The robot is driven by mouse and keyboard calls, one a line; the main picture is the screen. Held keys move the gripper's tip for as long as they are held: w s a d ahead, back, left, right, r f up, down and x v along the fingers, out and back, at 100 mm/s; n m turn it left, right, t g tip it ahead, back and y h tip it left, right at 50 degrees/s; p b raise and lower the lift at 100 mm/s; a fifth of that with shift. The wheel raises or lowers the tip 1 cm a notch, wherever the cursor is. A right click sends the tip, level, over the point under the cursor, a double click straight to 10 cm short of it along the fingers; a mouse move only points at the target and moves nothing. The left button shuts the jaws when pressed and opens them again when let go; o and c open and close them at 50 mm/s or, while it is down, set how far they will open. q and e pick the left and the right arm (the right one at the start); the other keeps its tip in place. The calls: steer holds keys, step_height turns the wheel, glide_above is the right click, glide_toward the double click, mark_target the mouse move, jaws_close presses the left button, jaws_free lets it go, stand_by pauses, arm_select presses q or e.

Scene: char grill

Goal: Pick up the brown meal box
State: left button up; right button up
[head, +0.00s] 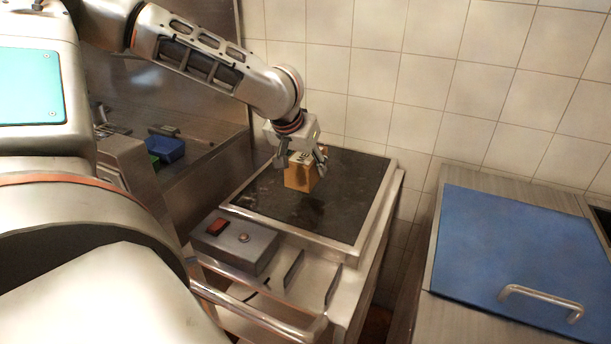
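The brown meal box (301,178) is a small golden-brown box over the dark flat top of the metal counter unit (346,216). My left gripper (301,163) comes down from above with one finger on each side of the box and looks shut on it. The gripper hides the upper part of the box. A dark patch lies on the surface below and apart from the box, so the box seems to be held a little above the top. My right gripper is not in view.
A grey control box with a red switch (216,227) sits at the front of the unit. Blue (166,149) and green containers stand on the left. A blue lid with a metal handle (520,250) covers the right counter. A tiled wall closes the back.

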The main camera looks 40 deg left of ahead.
arm_select(q)
step_height(320, 180, up, 15)
steer(key=p, duration=0.3)
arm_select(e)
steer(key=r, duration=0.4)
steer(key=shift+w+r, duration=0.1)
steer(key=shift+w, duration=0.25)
arm_select(q)
steer(key=shift+d+f, duration=0.1)
